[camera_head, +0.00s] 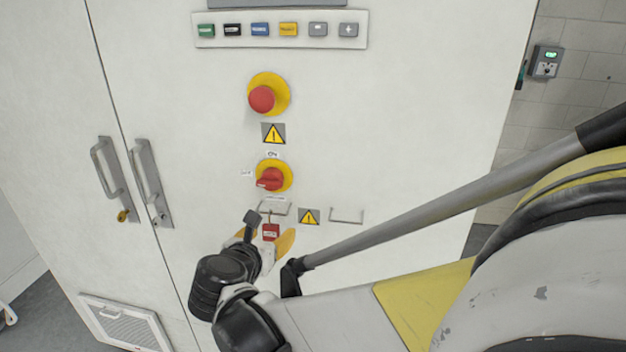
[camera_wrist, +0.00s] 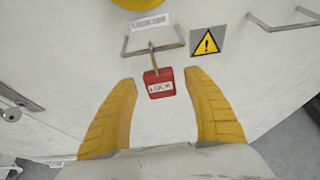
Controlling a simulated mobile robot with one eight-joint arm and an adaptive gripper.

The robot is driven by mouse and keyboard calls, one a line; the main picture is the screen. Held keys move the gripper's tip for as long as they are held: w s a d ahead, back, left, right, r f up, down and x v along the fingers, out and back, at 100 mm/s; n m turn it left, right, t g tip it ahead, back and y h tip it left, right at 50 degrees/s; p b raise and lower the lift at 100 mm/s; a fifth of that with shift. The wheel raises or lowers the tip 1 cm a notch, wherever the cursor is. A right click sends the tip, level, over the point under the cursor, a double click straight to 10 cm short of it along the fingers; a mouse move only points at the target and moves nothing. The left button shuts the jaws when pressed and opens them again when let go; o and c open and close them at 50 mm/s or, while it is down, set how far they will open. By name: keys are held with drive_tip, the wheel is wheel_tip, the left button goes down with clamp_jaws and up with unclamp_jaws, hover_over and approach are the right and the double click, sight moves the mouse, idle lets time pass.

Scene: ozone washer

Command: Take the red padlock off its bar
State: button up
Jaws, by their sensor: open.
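The red padlock (camera_head: 270,231) hangs by its shackle from a thin metal bar (camera_head: 274,207) on the white cabinet front, below the red rotary switch. In the wrist view the padlock (camera_wrist: 159,83) shows a white label reading "LOCK", and its brass-coloured shackle loops over the bar (camera_wrist: 153,46). My gripper (camera_head: 268,240) has yellow finger pads. In the wrist view the gripper (camera_wrist: 163,100) is open, with one finger on each side of the padlock and a gap to it on both sides. Its fingertips reach about the height of the padlock body.
A second, empty bar (camera_head: 346,216) is to the right, past a warning sign (camera_head: 309,216). Above are the red rotary switch (camera_head: 270,178) on a yellow disc and a red push button (camera_head: 262,98). Door handles (camera_head: 149,180) stick out at left.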

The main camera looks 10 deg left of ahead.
drive_tip(key=shift+w, duration=0.25)
drive_tip(key=shift+s, duration=0.15)
drive_tip(key=shift+c, duration=0.4)
clamp_jaws()
drive_tip(key=shift+r, duration=0.1)
drive_tip(key=shift+r+p, duration=0.85)
drive_tip(key=shift+r, duration=0.15)
